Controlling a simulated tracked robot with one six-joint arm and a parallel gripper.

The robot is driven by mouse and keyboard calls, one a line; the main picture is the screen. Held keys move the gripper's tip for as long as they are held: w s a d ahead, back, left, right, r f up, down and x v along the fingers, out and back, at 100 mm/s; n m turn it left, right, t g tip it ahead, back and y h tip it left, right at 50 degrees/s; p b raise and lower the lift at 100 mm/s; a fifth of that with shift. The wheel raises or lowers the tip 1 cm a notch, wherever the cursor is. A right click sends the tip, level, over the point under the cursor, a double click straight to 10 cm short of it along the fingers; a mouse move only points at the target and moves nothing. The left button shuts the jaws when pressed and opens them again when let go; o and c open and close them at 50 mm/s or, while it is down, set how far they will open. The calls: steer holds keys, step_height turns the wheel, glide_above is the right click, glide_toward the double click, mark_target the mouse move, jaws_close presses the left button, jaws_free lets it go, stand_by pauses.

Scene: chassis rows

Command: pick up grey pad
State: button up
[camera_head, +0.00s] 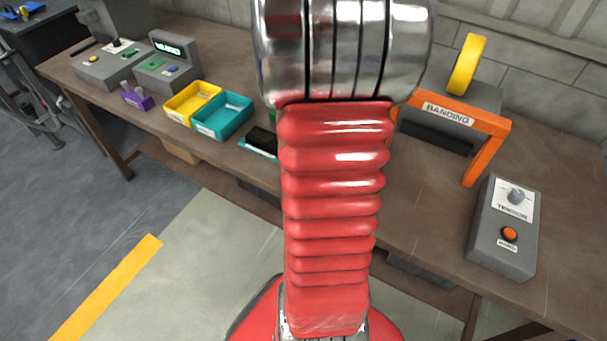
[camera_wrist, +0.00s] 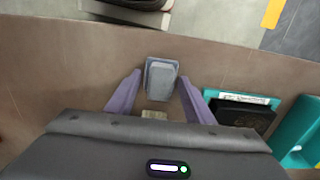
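In the wrist view a light grey pad (camera_wrist: 161,80) with a raised, rounded block shape lies on the brown bench, near its edge. My gripper (camera_wrist: 158,75) is open, with one purple-grey finger on each side of the pad. The fingertips look apart from the pad, with a gap on both sides; their height above the bench is hard to tell. In the head view my red arm hides the pad and the gripper.
A black item on a teal-edged holder (camera_wrist: 243,112) lies right of the gripper, with a teal bin (camera_wrist: 300,135) beyond. A small beige piece (camera_wrist: 154,114) sits behind the pad. The head view shows a yellow bin (camera_head: 192,103), an orange banding frame (camera_head: 484,150) and a tension control box (camera_head: 503,228).

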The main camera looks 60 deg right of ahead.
steer(key=c, duration=0.8)
steer(key=shift+c, duration=0.2)
step_height(320, 180, up, 10)
stand_by(0.6)
